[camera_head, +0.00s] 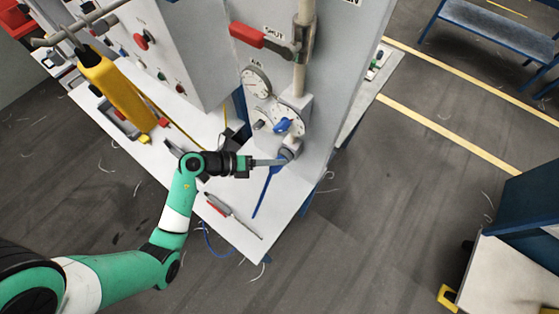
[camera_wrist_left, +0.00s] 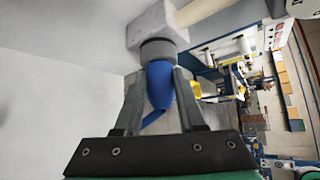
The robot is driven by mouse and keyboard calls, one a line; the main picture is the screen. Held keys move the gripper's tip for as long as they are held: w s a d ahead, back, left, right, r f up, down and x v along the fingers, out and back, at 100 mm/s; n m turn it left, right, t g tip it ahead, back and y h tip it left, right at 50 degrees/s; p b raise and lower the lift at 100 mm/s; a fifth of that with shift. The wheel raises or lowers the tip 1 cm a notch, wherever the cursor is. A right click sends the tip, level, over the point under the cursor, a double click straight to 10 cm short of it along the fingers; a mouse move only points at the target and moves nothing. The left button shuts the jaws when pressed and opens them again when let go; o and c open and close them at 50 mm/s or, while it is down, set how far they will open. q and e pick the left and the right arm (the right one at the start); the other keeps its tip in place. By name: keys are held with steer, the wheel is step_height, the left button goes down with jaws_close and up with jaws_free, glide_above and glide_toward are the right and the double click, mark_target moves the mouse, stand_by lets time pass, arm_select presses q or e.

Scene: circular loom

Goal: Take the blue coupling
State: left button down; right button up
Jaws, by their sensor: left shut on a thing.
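The blue coupling (camera_wrist_left: 160,85) sits between the two fingers of my left gripper (camera_wrist_left: 158,100) in the left wrist view. Its upper end meets a grey collar under a pale block; whether it is still joined to it I cannot tell. In the head view my left gripper (camera_head: 285,160) reaches in from the left to the grey fitting (camera_head: 293,146) at the foot of the pale pipe. It is shut on the coupling, which is mostly hidden there. My right gripper is not in view.
A red-handled lever (camera_head: 262,38) and dials (camera_head: 257,82) are on the machine above. A blue strip (camera_head: 265,192) and a red-and-grey tool (camera_head: 219,205) are on the white tabletop (camera_head: 240,239).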

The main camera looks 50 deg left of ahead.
mark_target(276, 172)
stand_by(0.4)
arm_select(q)
steer(key=shift+r, duration=0.1)
steer(key=shift+s+d+p, duration=0.15)
steer(key=shift+s+p, duration=0.45)
steer(key=shift+s, duration=0.1)
steer(key=s+p, duration=0.1)
steer(key=s, duration=0.1)
steer(key=shift+s+d+p, duration=0.3)
steer(key=shift+s+p, duration=0.05)
steer(key=shift+p, duration=0.05)
